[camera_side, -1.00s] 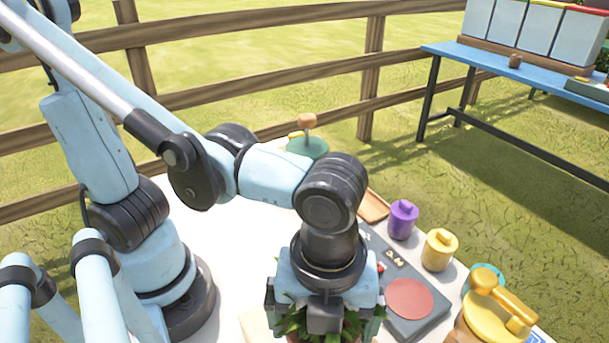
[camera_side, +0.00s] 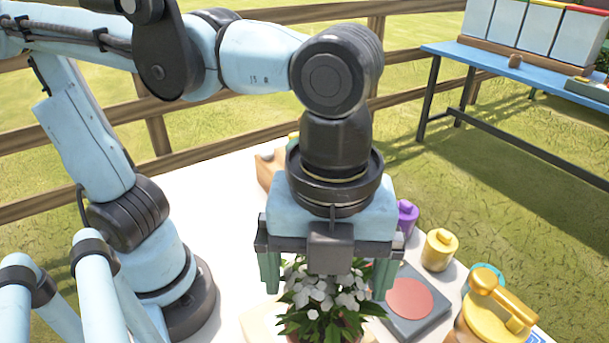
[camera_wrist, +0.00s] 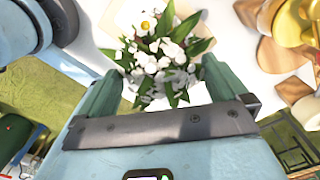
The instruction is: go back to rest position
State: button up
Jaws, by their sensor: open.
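My gripper (camera_side: 328,275) is open above a potted plant with white flowers (camera_side: 323,298) and green leaves. In the wrist view the flowers (camera_wrist: 160,58) lie between and beyond the fingertips of my gripper (camera_wrist: 158,85), with nothing held.
A grey device with a round red pad (camera_side: 405,298) is right of the plant. A blue bench (camera_side: 500,85) with white boxes stands behind, near the wooden fence (camera_side: 270,105).

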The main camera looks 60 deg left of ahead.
notch_tip(320, 180, down, 11)
jog(key=shift+r, duration=0.1)
notch_tip(320, 180, up, 18)
jog(key=w+a+r+n, duration=0.1)
jog(key=w+a+n, duration=0.1)
jog(key=w+a, duration=0.2)
jog(key=shift+w+a+n, duration=0.3)
jog(key=shift+w, duration=0.8)
dwell(0.4)
jog(key=m, duration=0.3)
send_over(322, 331)
notch_tip(322, 331, down, 7)
jog(key=shift+w+a+f, duration=0.15)
jog(key=shift+f, duration=0.7)
